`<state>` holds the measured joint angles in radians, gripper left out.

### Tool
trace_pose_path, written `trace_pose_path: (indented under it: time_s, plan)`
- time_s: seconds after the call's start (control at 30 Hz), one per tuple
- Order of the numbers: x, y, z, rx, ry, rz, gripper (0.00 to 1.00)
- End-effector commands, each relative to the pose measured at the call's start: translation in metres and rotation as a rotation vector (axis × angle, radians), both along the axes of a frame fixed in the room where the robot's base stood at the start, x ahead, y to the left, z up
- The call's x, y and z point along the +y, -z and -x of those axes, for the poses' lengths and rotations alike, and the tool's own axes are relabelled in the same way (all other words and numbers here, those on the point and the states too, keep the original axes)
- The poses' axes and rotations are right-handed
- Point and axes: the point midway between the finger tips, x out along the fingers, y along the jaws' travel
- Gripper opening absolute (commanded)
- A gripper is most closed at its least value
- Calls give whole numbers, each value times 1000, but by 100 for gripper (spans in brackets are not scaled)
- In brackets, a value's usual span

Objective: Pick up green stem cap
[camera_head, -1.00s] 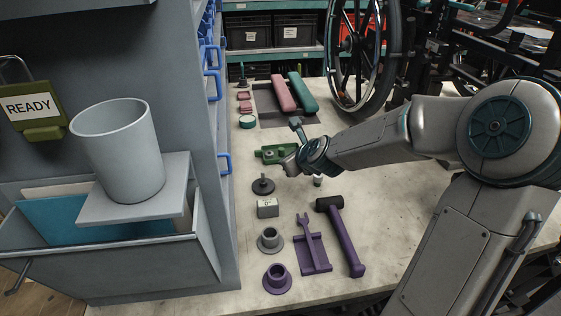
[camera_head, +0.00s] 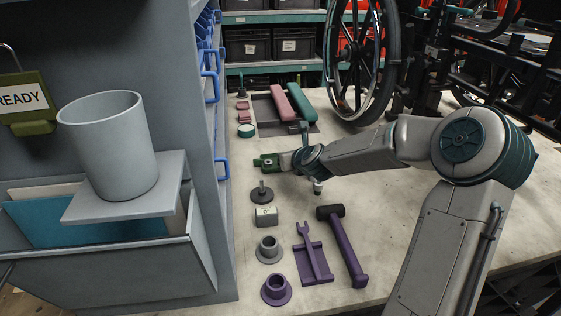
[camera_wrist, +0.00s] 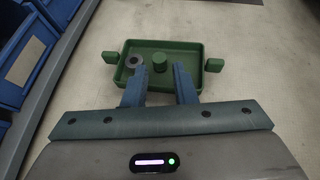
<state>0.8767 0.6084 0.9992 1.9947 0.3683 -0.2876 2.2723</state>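In the wrist view, a short green cylinder that looks like the green stem cap (camera_wrist: 160,61) stands upright in a shallow green tray (camera_wrist: 211,50) with a handle at each side. My gripper (camera_wrist: 158,74) is open. Its two blue-grey fingers reach over the tray's near rim, on either side of the cap's near side, with gaps to it. I cannot tell the fingertips' height. In the head view my gripper (camera_head: 288,162) is at the tray (camera_head: 268,159), hides much of it, and the cap cannot be made out.
A grey ring (camera_wrist: 136,61) lies left of the cap in the tray. A blue-handled cabinet (camera_head: 180,90) borders the bench at left. A dark disc with a stem (camera_head: 262,193), a label block (camera_head: 265,216) and a purple hammer (camera_head: 345,245) are nearer. A wheel (camera_head: 362,60) stands behind.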

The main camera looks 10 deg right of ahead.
Motion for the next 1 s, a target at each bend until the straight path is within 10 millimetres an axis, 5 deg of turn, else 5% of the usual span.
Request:
trace_pose_path:
  time_s: [0.7, 1.0]
  plan:
    - [12, 36, -49, 1, -2, 1, 25]
    - [12, 38, -51, 1, -1, 2, 22]
